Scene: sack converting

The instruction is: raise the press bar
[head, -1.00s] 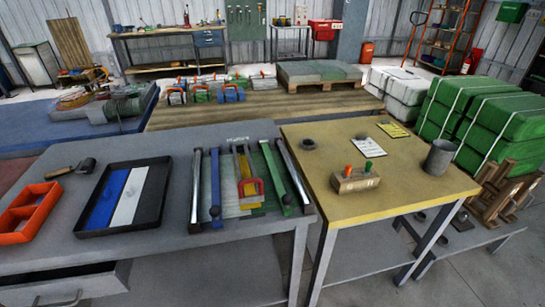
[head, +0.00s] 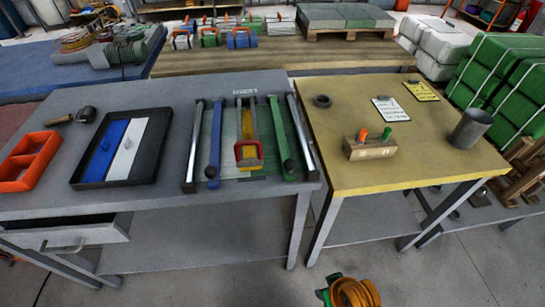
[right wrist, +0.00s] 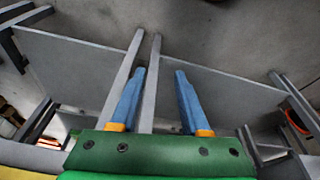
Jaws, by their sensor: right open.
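A press-like fixture lies on the grey table in the head view, with a silver rail (head: 194,145) on the left and another (head: 301,138) on the right. Between them are a blue bar (head: 216,142), a green bar (head: 279,137) and a yellow strip (head: 250,125) with a red-topped handle (head: 248,155). The bars lie low along the fixture; I cannot tell which is the press bar. My right gripper (right wrist: 158,72), in the right wrist view, has two blue fingers spread apart with nothing between them. It is away from the fixture. My left gripper is not in view.
A black tray (head: 76,181) with blue and white panels and an orange bin (head: 48,150) stand left of the fixture. An open drawer (head: 75,237) juts out in front. The yellow table (head: 350,183) holds a wooden block (head: 368,150) and a grey cup (head: 471,128).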

